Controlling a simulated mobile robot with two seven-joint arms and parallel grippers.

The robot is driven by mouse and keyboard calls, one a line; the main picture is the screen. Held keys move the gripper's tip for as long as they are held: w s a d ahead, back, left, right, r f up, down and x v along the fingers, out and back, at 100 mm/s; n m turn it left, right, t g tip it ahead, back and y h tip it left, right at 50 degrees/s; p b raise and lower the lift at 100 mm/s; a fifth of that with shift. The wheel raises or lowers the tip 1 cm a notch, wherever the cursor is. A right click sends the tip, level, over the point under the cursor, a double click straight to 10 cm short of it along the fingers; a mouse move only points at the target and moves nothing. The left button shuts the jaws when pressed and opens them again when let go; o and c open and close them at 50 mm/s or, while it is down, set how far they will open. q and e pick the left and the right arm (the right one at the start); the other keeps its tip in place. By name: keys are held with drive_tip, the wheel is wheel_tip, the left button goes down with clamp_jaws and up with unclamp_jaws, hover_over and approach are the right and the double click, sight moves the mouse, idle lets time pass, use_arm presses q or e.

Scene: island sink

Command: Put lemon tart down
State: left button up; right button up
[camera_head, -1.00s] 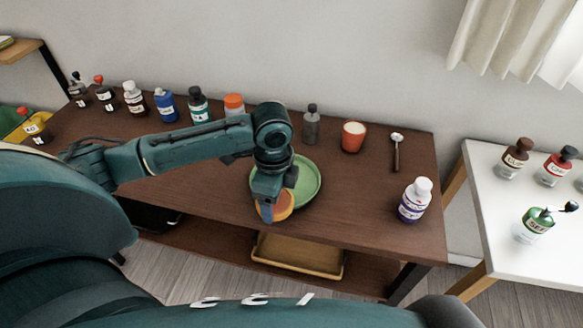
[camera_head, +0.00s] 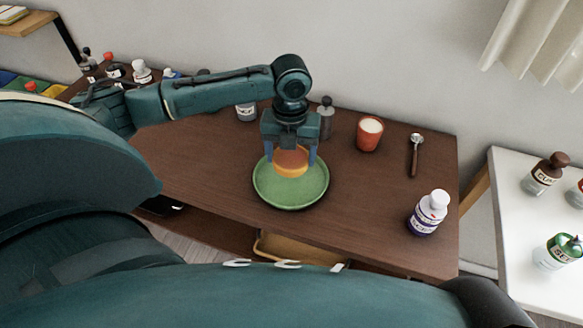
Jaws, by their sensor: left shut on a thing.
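The lemon tart (camera_head: 291,162) is round and yellow-orange with a browner top. My left gripper (camera_head: 291,160) points down and is shut on the tart, with one finger on each side of it. The tart is over the back half of the round green plate (camera_head: 290,197) on the brown table. I cannot tell whether the tart touches the plate. My right gripper is not in view.
A red cup (camera_head: 369,134), a spoon (camera_head: 415,154) and a white-capped bottle (camera_head: 429,213) stand or lie to the right on the table. A dark-capped bottle (camera_head: 325,118) is just behind the gripper. Several bottles line the back left. A white table (camera_head: 510,240) is at right.

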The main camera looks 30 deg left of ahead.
sight(291, 167)
use_arm(q)
wheel_tip(291, 167, down, 5)
drive_tip(key=shift+r, duration=0.1)
drive_tip(key=shift+f, duration=0.3)
drive_tip(key=o, duration=1)
drive_tip(key=shift+f, duration=0.1)
wheel_tip(291, 167, up, 12)
drive_tip(key=shift+r, duration=0.15)
idle(0.3)
